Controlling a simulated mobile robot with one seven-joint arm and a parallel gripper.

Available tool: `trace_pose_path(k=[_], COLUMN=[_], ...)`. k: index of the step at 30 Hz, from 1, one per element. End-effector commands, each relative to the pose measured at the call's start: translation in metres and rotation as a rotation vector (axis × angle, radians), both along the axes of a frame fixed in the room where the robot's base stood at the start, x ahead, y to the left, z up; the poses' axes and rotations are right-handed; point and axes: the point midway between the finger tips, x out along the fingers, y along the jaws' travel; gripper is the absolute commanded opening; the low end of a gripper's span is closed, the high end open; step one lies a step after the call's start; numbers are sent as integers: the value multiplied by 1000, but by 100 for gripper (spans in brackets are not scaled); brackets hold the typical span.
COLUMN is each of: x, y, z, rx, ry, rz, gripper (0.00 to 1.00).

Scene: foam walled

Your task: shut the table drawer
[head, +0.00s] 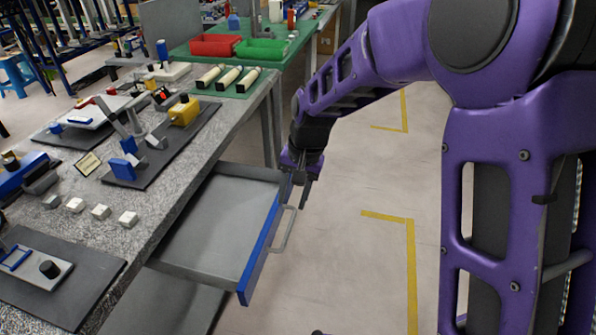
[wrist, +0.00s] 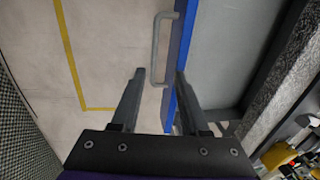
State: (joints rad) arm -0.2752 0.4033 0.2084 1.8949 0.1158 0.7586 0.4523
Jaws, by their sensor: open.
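The table drawer (head: 216,226) is pulled out from under the grey speckled table (head: 205,140). It looks empty and has a blue front (head: 262,246) with a grey bar handle (head: 285,230). My gripper (head: 304,190) is at the far end of the drawer front, close to the handle. In the wrist view, my gripper (wrist: 158,80) is open, its fingers apart, with the handle (wrist: 158,48) and the blue front (wrist: 180,55) showing between and beyond the fingertips. The right finger overlaps the blue front in the picture; whether it touches cannot be told. Nothing is held.
Clamps, small white blocks (head: 128,219) and dark mats (head: 160,148) lie on the tabletop. A green table with a red bin (head: 215,45) and a green bin (head: 262,49) stands behind. The floor (head: 345,260) right of the drawer is clear, with yellow lines.

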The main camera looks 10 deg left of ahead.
Motion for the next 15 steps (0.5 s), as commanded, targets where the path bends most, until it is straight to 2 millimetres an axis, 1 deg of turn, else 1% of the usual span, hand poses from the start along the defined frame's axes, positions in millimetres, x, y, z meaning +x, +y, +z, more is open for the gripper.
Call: trace_pose_path(k=[1, 6, 10, 15], x=[1, 0, 0, -1], y=[-2, -7, -10, -12], z=[13, 40, 54, 62], rx=[1, 0, 0, 0], ry=[-4, -2, -1, 0], rz=[-1, 0, 0, 0], gripper=[45, 45, 45, 45])
